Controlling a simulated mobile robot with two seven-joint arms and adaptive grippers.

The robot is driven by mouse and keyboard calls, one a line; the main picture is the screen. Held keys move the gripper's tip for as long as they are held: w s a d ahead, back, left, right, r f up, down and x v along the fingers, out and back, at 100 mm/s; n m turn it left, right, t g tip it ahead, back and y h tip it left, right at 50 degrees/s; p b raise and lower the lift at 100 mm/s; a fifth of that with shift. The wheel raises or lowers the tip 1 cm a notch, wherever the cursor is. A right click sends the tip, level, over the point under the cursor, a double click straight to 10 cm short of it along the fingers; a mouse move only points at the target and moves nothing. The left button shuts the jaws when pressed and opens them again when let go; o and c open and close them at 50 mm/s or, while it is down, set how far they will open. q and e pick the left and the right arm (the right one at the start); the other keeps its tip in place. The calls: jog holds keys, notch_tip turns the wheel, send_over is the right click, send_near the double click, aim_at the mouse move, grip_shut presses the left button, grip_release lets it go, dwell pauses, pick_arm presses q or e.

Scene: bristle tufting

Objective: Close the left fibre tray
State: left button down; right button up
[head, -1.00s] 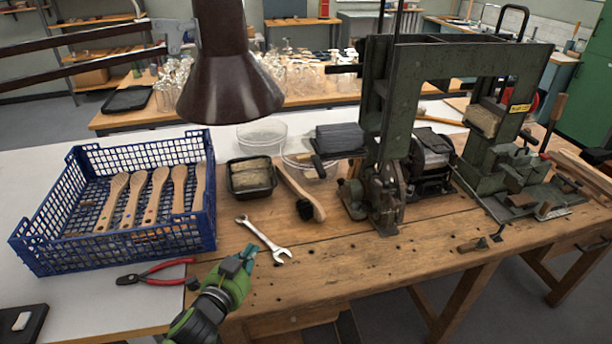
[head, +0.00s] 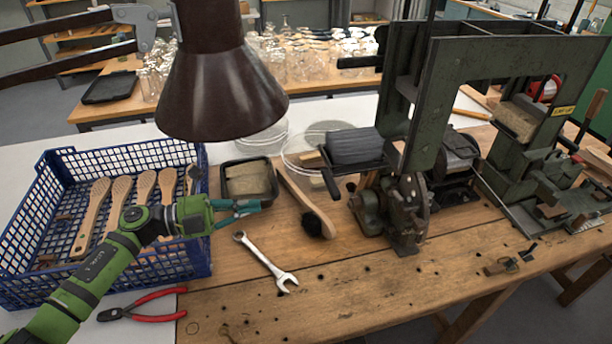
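A dark grey, ribbed fibre tray (head: 358,147) sticks out to the left of the green tufting machine (head: 420,110), above the bench. A small black handle shows at its near left corner. My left gripper (head: 256,207) reaches in from the left with its teal fingers pointing right. It is beside the near edge of a small black tray (head: 228,190) of pale fibre, well left of and apart from the machine's tray. The fingertips lie close together in this view, and I cannot tell whether they meet. Nothing shows held. My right gripper is out of view.
A blue crate (head: 190,262) of wooden brush handles stands under my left arm. A wrench (head: 265,262), red pliers (head: 150,306) and a brush (head: 308,210) lie on the bench. Clear round tubs (head: 300,150) stand behind. A brown lamp shade (head: 220,85) hangs above.

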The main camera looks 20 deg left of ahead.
pick_arm(q)
jog(key=p, duration=0.3)
send_near(330, 193)
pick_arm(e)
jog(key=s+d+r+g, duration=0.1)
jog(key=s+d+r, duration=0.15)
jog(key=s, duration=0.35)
pick_arm(q)
jog(key=p+x, duration=0.2)
jog(key=x, duration=0.4)
jog(key=shift+w+f, duration=0.1)
jog(key=shift+w, duration=0.05)
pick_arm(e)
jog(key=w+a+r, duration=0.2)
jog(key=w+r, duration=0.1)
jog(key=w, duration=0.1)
pick_arm(q)
jog(key=b+x, duration=0.3)
jog(key=x, duration=1.1)
jog(key=shift+w+d, duration=0.25)
jog(key=shift+d, duration=0.05)
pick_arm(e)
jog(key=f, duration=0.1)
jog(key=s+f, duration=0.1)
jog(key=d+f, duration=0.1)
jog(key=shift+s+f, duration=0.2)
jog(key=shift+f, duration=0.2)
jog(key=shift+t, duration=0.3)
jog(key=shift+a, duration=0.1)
